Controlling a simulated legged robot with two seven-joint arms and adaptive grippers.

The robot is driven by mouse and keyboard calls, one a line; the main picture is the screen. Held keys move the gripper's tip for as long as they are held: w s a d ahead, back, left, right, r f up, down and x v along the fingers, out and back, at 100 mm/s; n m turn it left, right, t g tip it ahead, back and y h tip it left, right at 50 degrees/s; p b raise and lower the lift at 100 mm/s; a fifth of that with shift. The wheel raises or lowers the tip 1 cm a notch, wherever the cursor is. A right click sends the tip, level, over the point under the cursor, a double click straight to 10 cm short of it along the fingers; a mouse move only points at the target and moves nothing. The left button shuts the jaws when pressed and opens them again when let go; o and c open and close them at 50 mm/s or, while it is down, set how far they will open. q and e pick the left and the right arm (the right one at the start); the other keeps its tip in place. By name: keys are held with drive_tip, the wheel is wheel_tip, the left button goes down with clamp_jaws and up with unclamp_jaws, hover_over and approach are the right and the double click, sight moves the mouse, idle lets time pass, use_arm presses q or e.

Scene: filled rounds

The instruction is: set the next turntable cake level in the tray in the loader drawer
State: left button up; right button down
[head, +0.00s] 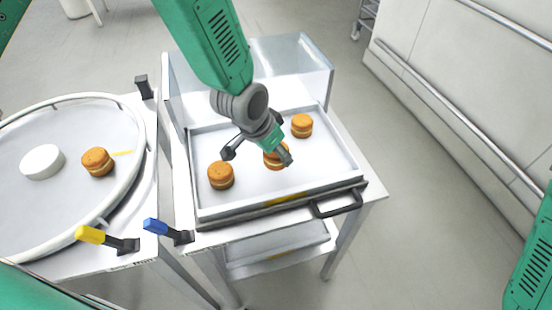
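A tray (325,163) lies in the loader drawer (350,187), which has a black handle. One orange-brown filled cake (221,175) sits level at the tray's front left, and another (302,125) sits level at the back right. A third cake (274,163) is between them, partly hidden by my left gripper (253,135), so its contact with the tray is unclear. The gripper's dark fingers look spread apart above the tray. One more cake (97,161) sits on the turntable (75,190) at the left. My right gripper is out of view.
A white disc (42,162) lies on the turntable beside the cake. A yellow lever (90,235) and a blue lever (156,226) stick out at the front. A clear guard (300,62) stands behind the tray. The right side of the tray is bare.

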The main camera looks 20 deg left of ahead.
sight(275, 162)
use_arm(q)
wheel_tip(275, 162, down, 4)
drive_tip(key=shift+r, duration=0.1)
drive_tip(key=shift+a+f, duration=0.2)
drive_tip(key=shift+f, duration=0.15)
drive_tip(key=o, duration=0.8)
drive_tip(key=shift+d, duration=0.15)
drive_tip(key=shift+r, duration=0.25)
drive_tip(key=v, duration=1.2)
drive_tip(key=shift+f, duration=0.1)
